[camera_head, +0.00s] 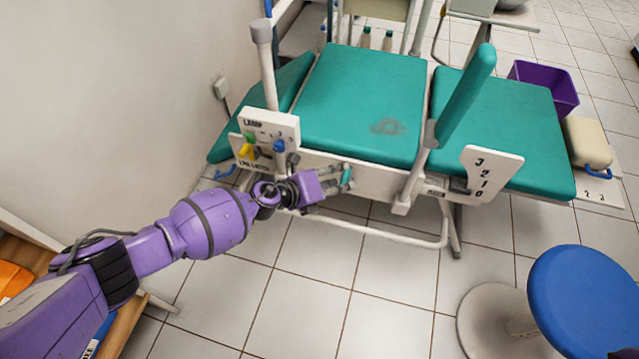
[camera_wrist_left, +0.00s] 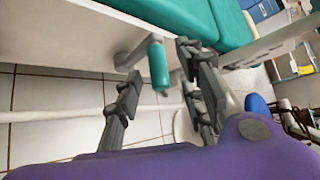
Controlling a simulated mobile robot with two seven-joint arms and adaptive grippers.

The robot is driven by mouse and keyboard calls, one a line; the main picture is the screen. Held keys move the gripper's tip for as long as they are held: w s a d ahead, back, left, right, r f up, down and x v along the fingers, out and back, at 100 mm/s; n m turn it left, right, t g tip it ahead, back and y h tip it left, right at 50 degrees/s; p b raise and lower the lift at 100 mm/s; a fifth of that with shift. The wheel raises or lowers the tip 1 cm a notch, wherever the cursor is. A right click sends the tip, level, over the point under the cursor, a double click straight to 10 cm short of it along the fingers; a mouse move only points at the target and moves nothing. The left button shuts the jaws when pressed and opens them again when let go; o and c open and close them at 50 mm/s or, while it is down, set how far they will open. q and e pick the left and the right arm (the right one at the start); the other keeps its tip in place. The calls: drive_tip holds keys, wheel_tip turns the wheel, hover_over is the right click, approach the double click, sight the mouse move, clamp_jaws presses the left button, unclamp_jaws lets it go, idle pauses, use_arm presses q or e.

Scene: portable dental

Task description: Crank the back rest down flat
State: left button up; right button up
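A teal crank handle (camera_head: 347,178) sticks out from the near side of the dental chair's white frame (camera_head: 375,182). It also shows in the left wrist view (camera_wrist_left: 157,65), on a short grey arm. My left gripper (camera_head: 333,188) is at this handle. In the left wrist view its fingers (camera_wrist_left: 160,88) are spread, with the handle between them in the picture and visible gaps on both sides. The chair has a teal middle cushion (camera_head: 360,95), a narrow-looking sloped left cushion (camera_head: 290,80) and a right cushion (camera_head: 515,130). I cannot tell which one is the back rest. My right gripper is out of view.
A white panel with coloured knobs (camera_head: 270,133) and a post stands left of my gripper. A teal armrest (camera_head: 467,93) rises at right beside a numbered plate (camera_head: 485,172). A blue stool (camera_head: 585,295) stands at front right. Tiled floor in front is clear.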

use_arm(q)
drive_tip(key=v, duration=0.7)
drive_tip(key=shift+s+a+r, duration=0.2)
drive_tip(key=shift+r, duration=0.05)
